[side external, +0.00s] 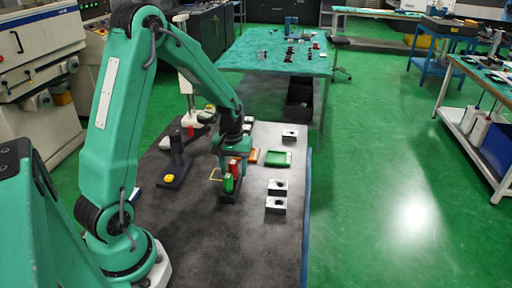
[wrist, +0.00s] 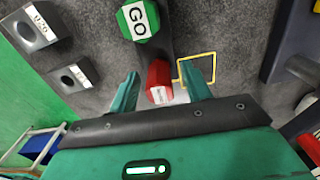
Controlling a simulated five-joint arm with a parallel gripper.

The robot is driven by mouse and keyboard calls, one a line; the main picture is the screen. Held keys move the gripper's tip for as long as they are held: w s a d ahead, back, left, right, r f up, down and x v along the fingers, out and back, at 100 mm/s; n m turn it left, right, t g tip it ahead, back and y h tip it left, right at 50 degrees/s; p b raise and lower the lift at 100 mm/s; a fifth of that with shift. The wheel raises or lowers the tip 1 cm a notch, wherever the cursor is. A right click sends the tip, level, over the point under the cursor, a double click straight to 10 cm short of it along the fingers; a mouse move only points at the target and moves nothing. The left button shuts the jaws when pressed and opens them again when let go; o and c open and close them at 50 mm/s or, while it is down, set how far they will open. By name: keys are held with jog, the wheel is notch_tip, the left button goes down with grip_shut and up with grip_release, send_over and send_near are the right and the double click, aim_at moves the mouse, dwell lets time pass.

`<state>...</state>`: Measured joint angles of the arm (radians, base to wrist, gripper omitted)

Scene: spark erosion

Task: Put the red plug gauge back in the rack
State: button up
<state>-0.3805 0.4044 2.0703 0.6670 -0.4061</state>
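The red plug gauge (wrist: 158,72) stands between my gripper's (wrist: 160,78) two teal fingers in the wrist view, with a gap on each side. My gripper is open around it, not touching it. In the side view the red gauge (side external: 234,167) is just below my gripper (side external: 232,158), partly hidden. A green plug gauge marked GO (wrist: 137,20) is beside it, and also shows in the side view (side external: 228,184). A dark block (side external: 229,198), seemingly the rack, is under the green gauge. I cannot tell whether the red gauge is seated in it.
A yellow square outline (wrist: 212,55) lies beside the red gauge. Labelled metal blocks (side external: 277,187) stand to the right on the dark table (side external: 200,235). A dark stand (side external: 175,170) with a yellow piece (side external: 169,178) is at left. A green tray (side external: 278,158) lies behind. The table's front is clear.

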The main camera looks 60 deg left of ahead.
notch_tip(320, 180, up, 7)
jog(key=shift+r, duration=0.4)
dwell(0.5)
dwell(0.4)
jog(key=shift+s+d+r, duration=0.1)
jog(key=shift+d+r, duration=0.1)
jog(key=shift+r, duration=0.15)
jog(key=s+d+r+m+t, duration=0.5)
jog(key=s+d+r+m, duration=0.4)
jog(key=s+d+r, duration=0.3)
jog(key=shift+s+d+r+t, duration=0.15)
jog(key=shift+s+d+t, duration=0.15)
jog(key=shift+s+d, duration=0.75)
